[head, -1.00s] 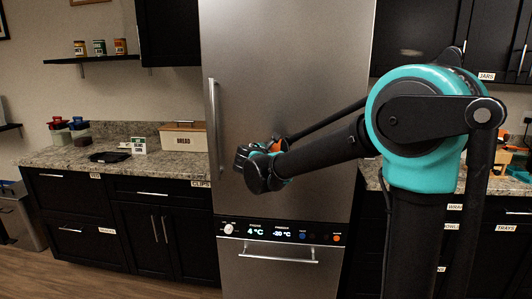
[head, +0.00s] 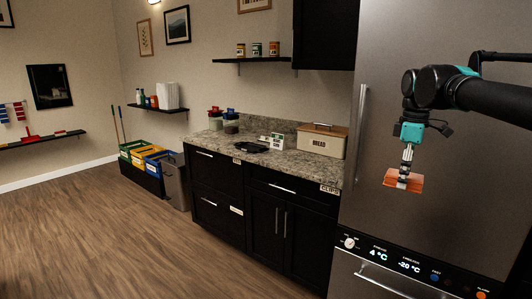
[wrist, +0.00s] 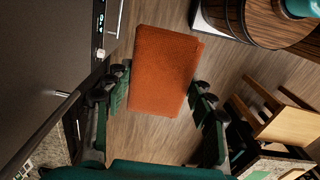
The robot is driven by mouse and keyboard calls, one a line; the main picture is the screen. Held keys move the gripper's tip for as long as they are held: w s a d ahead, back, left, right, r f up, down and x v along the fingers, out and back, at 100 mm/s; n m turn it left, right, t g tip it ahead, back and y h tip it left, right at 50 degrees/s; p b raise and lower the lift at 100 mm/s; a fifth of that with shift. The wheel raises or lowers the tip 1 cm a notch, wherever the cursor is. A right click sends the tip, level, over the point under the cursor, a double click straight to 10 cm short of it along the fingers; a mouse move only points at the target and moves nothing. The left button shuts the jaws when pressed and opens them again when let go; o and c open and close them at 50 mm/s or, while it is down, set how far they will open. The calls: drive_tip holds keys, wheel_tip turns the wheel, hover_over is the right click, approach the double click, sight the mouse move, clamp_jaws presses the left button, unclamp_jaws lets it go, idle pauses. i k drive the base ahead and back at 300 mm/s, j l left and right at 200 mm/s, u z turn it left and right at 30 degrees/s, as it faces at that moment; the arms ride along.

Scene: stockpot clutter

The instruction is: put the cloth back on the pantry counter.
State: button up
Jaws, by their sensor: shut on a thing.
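The cloth is a folded orange-red pad (head: 402,181), held in the air in front of the steel fridge. My gripper (head: 405,168) points down and is shut on the cloth's upper part. In the wrist view the cloth (wrist: 163,70) lies between the two fingers of my gripper (wrist: 160,93), with its far part sticking out beyond them. A granite counter (head: 290,158) runs along the wall left of the fridge, apart from and left of the gripper. I take it for the pantry counter, but no label on it confirms this.
On the counter stand a bread box (head: 322,142), a black tray (head: 250,147), a small sign (head: 272,141) and lidded jars (head: 231,122). A shelf (head: 263,60) hangs above. The fridge (head: 395,90) stands close by the gripper. Granite shows bare at the counter's front. Open floor lies left.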

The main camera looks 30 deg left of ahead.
sight(321, 168)
drive_tip(key=i+j+u, duration=0.2)
drive_tip(key=u, duration=0.2)
drive_tip(key=i+j+u, duration=0.2)
drive_tip(key=u, duration=0.2)
drive_tip(key=i+j+u, duration=0.2)
drive_tip(key=u, duration=0.2)
drive_tip(key=i+j, duration=0.3)
drive_tip(key=i, duration=0.15)
drive_tip(key=i+z, duration=0.2)
drive_tip(key=z, duration=0.15)
drive_tip(key=i+j+z, duration=0.1)
drive_tip(key=z, duration=0.25)
drive_tip(key=i+j+z, duration=0.15)
drive_tip(key=z, duration=0.2)
drive_tip(key=i+j+z, duration=0.25)
drive_tip(key=i, duration=0.15)
